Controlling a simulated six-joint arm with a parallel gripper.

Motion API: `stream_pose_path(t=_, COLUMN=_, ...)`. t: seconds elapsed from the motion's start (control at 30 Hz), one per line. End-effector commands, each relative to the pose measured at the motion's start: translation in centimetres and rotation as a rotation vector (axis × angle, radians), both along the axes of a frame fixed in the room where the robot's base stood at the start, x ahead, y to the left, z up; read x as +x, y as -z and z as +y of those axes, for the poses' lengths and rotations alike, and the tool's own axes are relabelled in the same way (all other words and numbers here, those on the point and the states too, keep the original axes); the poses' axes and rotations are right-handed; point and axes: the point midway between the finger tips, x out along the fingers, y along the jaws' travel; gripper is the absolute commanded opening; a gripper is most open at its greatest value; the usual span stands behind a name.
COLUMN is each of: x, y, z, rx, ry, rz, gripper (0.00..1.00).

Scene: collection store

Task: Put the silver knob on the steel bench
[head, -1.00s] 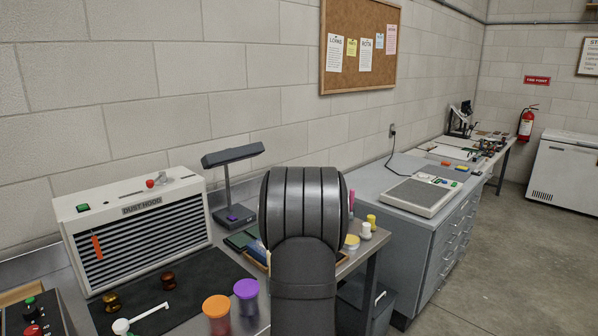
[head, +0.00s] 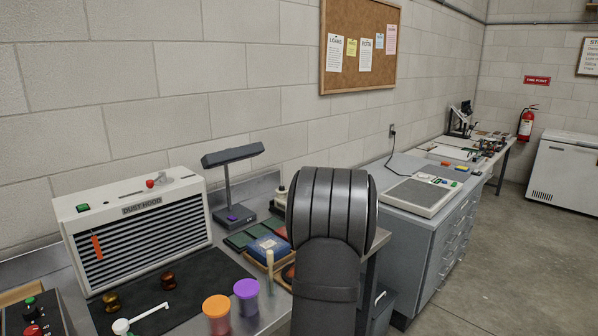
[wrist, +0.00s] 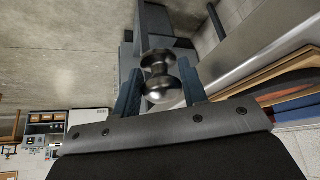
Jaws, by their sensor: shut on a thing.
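The silver knob (wrist: 161,76) shows in the wrist view, round and shiny, between the two dark fingers of my gripper (wrist: 160,88). The gripper is shut on it. The steel bench (head: 268,312) runs along the wall in the head view. Its metal edge (wrist: 235,62) shows at the right of the wrist view, to the side of the held knob, with floor visible beyond the fingers. In the head view my dark arm stands in front of the bench's right end and hides the gripper and the knob.
A grey cabinet (head: 425,240) stands to the right.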

Motion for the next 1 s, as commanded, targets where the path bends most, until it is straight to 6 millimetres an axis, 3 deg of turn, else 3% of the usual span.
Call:
stream_pose_path(t=0.5, x=-3.5, y=2.4, z=3.3, rx=0.002, ry=-0.200, rz=0.001, gripper=0.11)
stream_pose_path(t=1.0, x=-4.2, y=2.2, z=3.8, rx=0.000, ry=-0.242, rz=-0.002, gripper=0.11)
